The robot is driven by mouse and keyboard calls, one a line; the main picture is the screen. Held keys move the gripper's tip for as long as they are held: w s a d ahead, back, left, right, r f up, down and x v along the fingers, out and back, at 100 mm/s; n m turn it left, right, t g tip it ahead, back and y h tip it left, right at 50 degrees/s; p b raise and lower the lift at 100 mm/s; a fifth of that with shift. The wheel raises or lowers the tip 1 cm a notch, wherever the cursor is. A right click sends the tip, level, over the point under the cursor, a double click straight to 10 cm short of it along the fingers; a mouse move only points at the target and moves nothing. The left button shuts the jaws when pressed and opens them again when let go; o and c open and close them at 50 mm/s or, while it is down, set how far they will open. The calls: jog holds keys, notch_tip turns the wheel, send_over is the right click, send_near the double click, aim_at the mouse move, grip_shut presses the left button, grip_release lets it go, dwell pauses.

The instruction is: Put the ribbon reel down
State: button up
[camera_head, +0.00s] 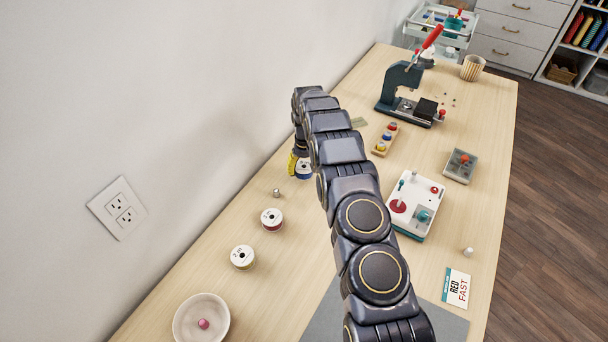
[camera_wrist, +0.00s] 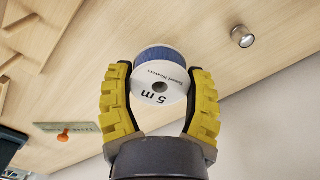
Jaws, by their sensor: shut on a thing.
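The ribbon reel (camera_wrist: 160,85) has a white face marked "5 m" and blue ribbon around its rim. In the wrist view it sits between the two yellow fingers of my gripper (camera_wrist: 156,72), which is shut on it from both sides. In the head view the reel (camera_head: 305,170) shows partly behind my arm, with a yellow finger (camera_head: 293,164) at its left. The wooden table (camera_head: 250,292) is under it. I cannot tell whether the reel touches the table.
A small metal cylinder (camera_head: 276,192) stands close by, then a red reel (camera_head: 271,224) and a pale reel (camera_head: 243,257) toward the bowl (camera_head: 183,322). A wooden block with coloured knobs (camera_head: 379,146) is right of my arm. The wall (camera_head: 190,110) runs along the left.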

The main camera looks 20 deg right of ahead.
aim_at(304, 175)
jog(key=shift+f, duration=1.5)
jog(key=shift+f, duration=0.1)
jog(key=o, duration=1)
